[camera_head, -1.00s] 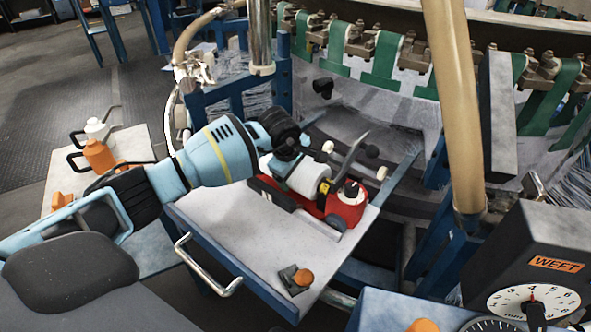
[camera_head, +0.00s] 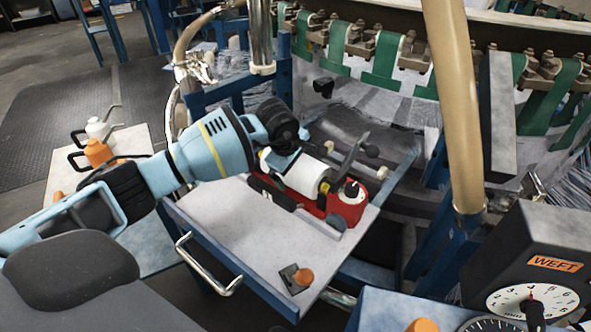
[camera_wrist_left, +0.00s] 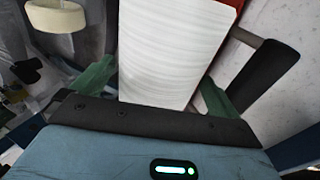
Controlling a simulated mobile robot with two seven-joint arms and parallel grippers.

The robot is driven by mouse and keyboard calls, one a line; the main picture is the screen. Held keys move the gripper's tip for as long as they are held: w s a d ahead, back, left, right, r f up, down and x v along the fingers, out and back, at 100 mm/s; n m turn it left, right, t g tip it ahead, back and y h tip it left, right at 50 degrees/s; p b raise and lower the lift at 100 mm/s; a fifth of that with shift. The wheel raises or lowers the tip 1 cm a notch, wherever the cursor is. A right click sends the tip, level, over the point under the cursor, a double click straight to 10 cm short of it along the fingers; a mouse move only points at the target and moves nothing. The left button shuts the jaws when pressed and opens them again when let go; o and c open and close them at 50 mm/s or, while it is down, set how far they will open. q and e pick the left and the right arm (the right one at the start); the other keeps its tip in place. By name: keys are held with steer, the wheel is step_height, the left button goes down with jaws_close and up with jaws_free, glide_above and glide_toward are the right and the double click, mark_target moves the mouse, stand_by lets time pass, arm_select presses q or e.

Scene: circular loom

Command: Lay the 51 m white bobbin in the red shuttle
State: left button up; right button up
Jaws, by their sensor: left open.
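The white bobbin (camera_head: 307,177) lies lengthwise in or on the red shuttle (camera_head: 346,207) on the small pale table; how deep it sits cannot be told. The shuttle's red end block shows to the right of the bobbin. My left gripper (camera_head: 287,152) is open, just above and behind the bobbin's left part, which it partly hides. In the left wrist view the bobbin (camera_wrist_left: 175,50) fills the middle, between the green finger pads (camera_wrist_left: 155,88), with a gap on its left side. A red strip of shuttle (camera_wrist_left: 222,45) shows beside it. My right gripper is not in view.
The pale table (camera_head: 230,225) has clear room at front left and an orange knob (camera_head: 304,277) near its front corner. A tan post (camera_head: 455,100) and the WEFT counter box (camera_head: 540,260) stand to the right. The loom ring with green straps (camera_head: 385,60) is behind.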

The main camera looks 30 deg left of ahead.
arm_select(q)
steer(key=v, duration=0.4)
steer(key=shift+r, duration=0.15)
steer(key=shift+s+r, duration=0.25)
steer(key=shift+r, duration=0.25)
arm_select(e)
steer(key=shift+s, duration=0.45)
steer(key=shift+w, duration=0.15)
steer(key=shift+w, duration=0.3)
arm_select(q)
steer(key=shift+d, duration=0.1)
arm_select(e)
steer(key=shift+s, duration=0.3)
